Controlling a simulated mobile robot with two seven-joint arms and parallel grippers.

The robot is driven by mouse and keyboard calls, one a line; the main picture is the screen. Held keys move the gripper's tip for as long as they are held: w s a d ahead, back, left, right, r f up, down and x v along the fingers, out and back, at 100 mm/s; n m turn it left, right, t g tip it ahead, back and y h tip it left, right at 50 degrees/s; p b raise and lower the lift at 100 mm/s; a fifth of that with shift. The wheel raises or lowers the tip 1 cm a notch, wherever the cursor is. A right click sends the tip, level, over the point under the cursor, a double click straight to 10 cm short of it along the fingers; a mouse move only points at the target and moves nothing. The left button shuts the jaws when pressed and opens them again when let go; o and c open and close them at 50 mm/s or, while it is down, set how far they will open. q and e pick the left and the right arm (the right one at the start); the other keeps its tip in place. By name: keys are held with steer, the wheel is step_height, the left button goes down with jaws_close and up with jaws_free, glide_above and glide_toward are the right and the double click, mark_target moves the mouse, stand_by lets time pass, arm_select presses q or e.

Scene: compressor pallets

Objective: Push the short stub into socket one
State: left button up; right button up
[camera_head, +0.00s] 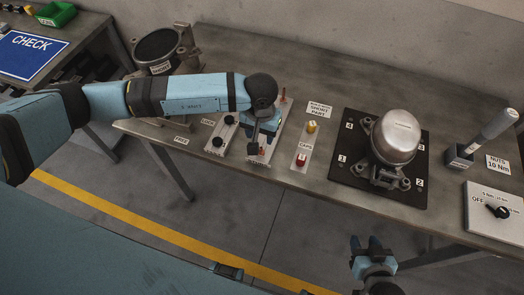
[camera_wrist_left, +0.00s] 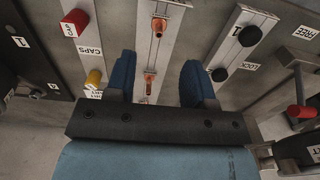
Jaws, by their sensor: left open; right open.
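My left gripper (camera_head: 262,140) is open above the middle white strip; it also shows in the left wrist view (camera_wrist_left: 158,78). An orange-copper stub (camera_wrist_left: 150,82) appears between its fingers, apart from both. A second copper stub (camera_wrist_left: 158,27) stands further along the same strip. Which stub is the short one I cannot tell. A silver compressor (camera_head: 397,135) stands on a black plate (camera_head: 352,120) marked with numbers, including 1. I cannot make out socket one. My right gripper (camera_head: 370,247) is open and empty, in front of the table.
A caps strip holds a red cap (camera_head: 301,160) and a yellow cap (camera_head: 312,127). A lock strip has two black knobs (camera_head: 217,142). A dark compressor (camera_head: 158,47) stands at the back left. A tool in a holder (camera_head: 490,130) and a control box (camera_head: 493,210) are at right.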

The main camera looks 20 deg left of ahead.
mark_target(261, 148)
arm_select(q)
steer(key=shift+f, duration=0.1)
steer(key=shift+f, duration=0.5)
step_height(261, 148, down, 7)
steer(key=b, duration=0.5)
steer(key=shift+r, duration=0.2)
steer(key=shift+f+b, duration=0.35)
steer(key=shift+r, duration=0.1)
steer(key=shift+b, duration=0.35)
